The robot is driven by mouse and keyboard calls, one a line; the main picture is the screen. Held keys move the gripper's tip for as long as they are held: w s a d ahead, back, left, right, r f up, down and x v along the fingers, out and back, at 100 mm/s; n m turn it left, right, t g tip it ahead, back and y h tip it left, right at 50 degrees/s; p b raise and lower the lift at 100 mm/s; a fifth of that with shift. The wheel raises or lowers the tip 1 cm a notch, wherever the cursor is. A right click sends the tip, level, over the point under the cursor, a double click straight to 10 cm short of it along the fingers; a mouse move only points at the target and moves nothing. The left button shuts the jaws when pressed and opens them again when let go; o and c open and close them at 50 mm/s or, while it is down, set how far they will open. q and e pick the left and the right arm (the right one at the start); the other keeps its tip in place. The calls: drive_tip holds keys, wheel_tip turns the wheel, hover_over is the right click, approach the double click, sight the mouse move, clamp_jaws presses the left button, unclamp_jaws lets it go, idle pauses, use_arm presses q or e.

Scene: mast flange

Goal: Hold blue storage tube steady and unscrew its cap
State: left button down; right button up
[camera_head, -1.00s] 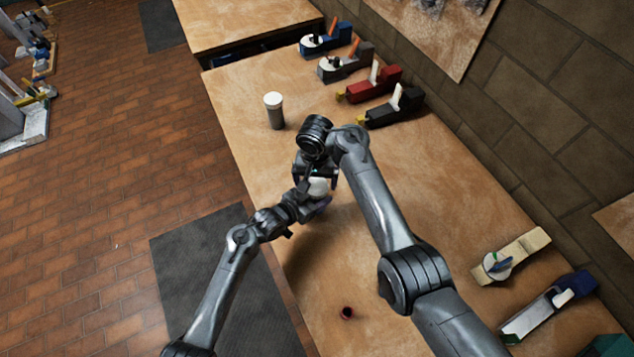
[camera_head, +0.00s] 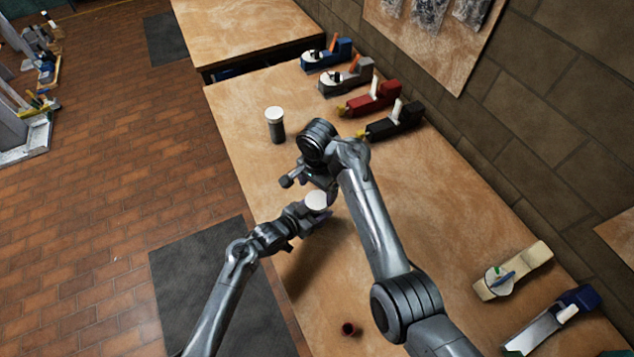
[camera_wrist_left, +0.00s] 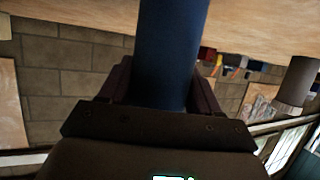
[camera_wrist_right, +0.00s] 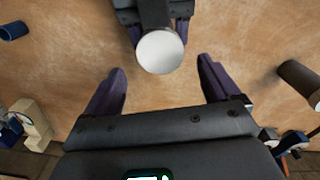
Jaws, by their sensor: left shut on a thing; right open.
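The blue storage tube (camera_wrist_left: 168,50) is between the fingers of my left gripper (camera_wrist_left: 160,88), which is shut on it. Its white cap (camera_head: 316,200) shows on top in the head view, and the tube body is mostly hidden there. In the right wrist view the white cap (camera_wrist_right: 160,52) sits on the held tube, just beyond and between my right fingertips. My right gripper (camera_wrist_right: 160,80) is open and empty, with its fingers apart and not touching the cap. I cannot tell whether the cap is loose.
Another grey tube with a white cap (camera_head: 275,125) stands on the workbench (camera_head: 250,95). Several hand planes (camera_head: 370,97) line the wall side. The bench between is mostly clear.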

sight(317, 199)
drive_tip(key=shift+f, duration=2.75)
drive_tip(key=c, duration=1.1)
drive_tip(key=n, duration=0.6)
drive_tip(key=shift+n, duration=0.4)
drive_tip(key=o, duration=1.2)
drive_tip(key=shift+c, duration=0.2)
